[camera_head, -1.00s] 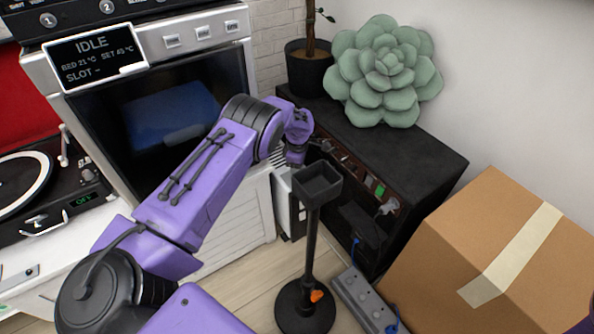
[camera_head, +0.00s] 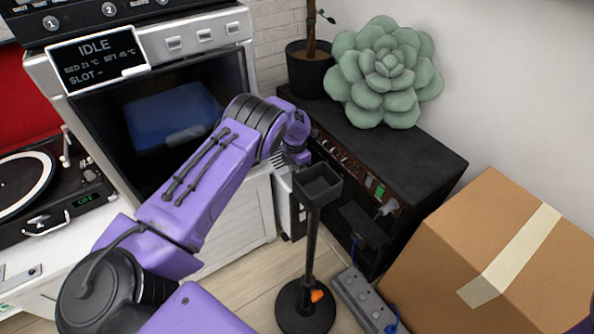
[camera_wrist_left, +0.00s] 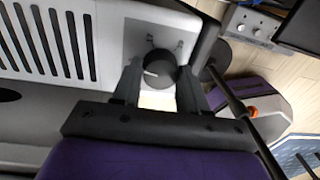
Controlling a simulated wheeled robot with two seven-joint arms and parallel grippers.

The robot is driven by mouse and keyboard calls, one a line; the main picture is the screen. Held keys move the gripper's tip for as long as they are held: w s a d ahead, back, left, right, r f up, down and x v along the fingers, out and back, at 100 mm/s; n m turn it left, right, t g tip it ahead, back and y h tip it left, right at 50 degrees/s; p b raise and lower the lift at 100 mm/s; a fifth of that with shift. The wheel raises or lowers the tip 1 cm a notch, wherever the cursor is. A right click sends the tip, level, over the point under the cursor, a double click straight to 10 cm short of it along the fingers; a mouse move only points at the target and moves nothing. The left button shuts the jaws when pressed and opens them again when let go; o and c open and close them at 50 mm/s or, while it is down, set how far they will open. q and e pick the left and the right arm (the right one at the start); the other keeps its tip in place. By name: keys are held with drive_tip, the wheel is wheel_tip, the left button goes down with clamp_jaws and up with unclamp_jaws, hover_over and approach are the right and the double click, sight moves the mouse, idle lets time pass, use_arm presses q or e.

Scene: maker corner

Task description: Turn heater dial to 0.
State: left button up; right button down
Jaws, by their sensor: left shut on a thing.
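The heater (camera_wrist_left: 110,40) is a pale box with dark vent slots, seen from close up in the left wrist view. In the head view the heater (camera_head: 284,205) is a narrow white shape beside the black cabinet, mostly hidden by my purple left arm. The dial and fingertips are hidden there. My right gripper is not in view.
A black stand with a square tray (camera_head: 318,184) rises close to my left wrist. The black cabinet (camera_head: 430,150) holds a succulent (camera_head: 385,75) and a potted plant. A cardboard box (camera_head: 450,225) and a power strip (camera_head: 362,298) lie to the right.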

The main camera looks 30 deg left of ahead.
sight(296, 172)
use_arm(q)
drive_tip(key=shift+r+n, duration=0.1)
drive_tip(key=shift+n, duration=0.7)
drive_tip(key=o, duration=1)
drive_tip(key=shift+o, duration=0.2)
wheel_tip(296, 172, up, 10)
drive_tip(key=p, duration=0.2)
drive_tip(key=shift+a+r+p, duration=0.2)
drive_tip(key=shift+a+p, duration=0.1)
drive_tip(key=shift+a, duration=0.05)
